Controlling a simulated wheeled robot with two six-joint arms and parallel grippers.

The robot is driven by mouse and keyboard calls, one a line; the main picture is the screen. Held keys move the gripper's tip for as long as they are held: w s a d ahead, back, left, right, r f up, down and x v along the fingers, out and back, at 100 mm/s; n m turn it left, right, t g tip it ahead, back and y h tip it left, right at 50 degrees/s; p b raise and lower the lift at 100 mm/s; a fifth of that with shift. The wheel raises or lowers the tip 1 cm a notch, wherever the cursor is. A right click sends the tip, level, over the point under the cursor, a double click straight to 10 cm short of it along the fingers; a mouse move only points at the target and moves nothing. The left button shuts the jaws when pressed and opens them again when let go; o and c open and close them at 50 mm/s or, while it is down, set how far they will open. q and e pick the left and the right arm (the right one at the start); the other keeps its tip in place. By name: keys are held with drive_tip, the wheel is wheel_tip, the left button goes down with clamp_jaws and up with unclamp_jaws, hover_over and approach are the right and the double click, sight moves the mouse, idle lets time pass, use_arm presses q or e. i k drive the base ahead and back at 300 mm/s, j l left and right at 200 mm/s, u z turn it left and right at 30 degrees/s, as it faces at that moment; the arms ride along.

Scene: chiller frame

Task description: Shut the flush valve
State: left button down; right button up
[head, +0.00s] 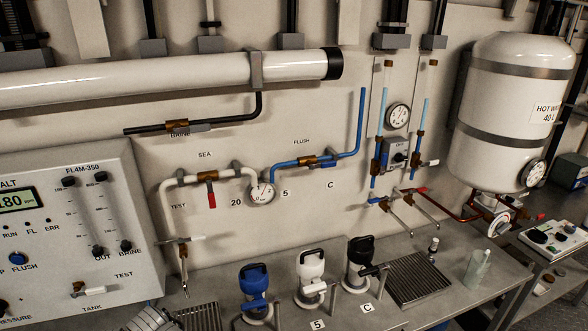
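The flush valve (309,161) is a brass valve body on the blue pipe, below the wall label FLUSH (301,142). Its small lever appears to lie along the pipe rather than across it, but it is too small to be sure. The blue pipe (361,115) runs from the pressure gauge (262,192) past the valve, then turns upward on the right.
The sea valve's red lever (211,195) hangs down on the white pipe left of the gauge. A control panel (70,220) stands at left. Blue, white and black filter housings (311,270) stand on the bench below. A water heater (512,110) hangs at right.

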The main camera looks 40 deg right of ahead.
sight(326, 164)
drive_tip(key=z, duration=1.55)
